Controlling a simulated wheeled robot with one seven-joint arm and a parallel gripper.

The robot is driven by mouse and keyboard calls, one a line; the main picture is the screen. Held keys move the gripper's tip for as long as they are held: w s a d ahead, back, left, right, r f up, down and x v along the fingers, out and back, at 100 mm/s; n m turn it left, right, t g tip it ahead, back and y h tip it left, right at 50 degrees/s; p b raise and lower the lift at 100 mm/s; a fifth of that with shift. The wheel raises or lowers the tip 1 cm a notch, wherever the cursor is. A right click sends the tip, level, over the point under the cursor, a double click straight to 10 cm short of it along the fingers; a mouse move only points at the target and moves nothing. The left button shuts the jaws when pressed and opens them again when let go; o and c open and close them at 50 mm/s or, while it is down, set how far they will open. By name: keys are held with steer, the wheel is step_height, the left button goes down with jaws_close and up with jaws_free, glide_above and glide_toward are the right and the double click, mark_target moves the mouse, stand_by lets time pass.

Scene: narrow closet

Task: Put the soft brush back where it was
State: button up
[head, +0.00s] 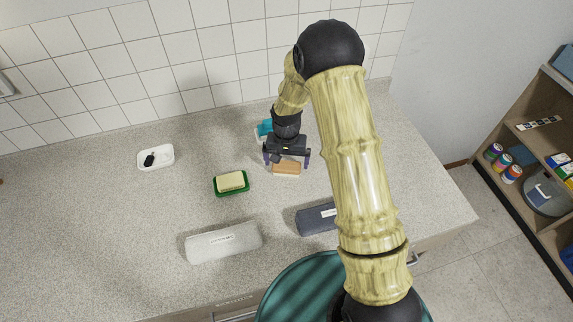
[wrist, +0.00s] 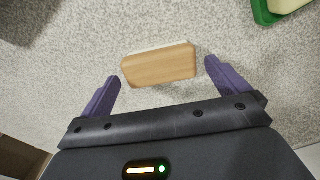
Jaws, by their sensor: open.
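The brush (head: 286,168) has a wooden back and lies on the speckled counter, back side up. In the wrist view the wooden back (wrist: 160,66) is close ahead, with a thin white strip along its far edge; most of the bristles are hidden. My gripper (head: 287,160) is open, and its purple fingers show on either side of the brush in the head view. In the wrist view my gripper (wrist: 162,72) has one fingertip at each end of the brush, with a gap to each. I cannot tell the height of the fingers above the counter.
A green dish (head: 218,191) with a cream block stands left of the brush. A teal object (head: 264,129) is partly hidden behind my gripper. A white dish (head: 143,165), a light grey case (head: 222,242) and a dark blue case (head: 315,219) also lie on the counter.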

mark_target(286, 164)
step_height(286, 164, up, 10)
steer(key=b, duration=0.1)
steer(key=shift+f+b, duration=0.2)
steer(key=shift+b, duration=0.1)
stand_by(0.3)
steer(key=s+d+r+n+t, duration=0.1)
steer(key=s+d+r, duration=0.2)
steer(key=s, duration=0.6)
steer(key=s+d+r+n+t, duration=0.1)
steer(key=s+d+r, duration=0.3)
steer(key=s+d, duration=0.3)
steer(key=shift+s+d+t, duration=0.3)
steer(key=shift+s+d, duration=0.05)
steer(key=shift+s, duration=0.9)
steer(key=shift+r, duration=0.15)
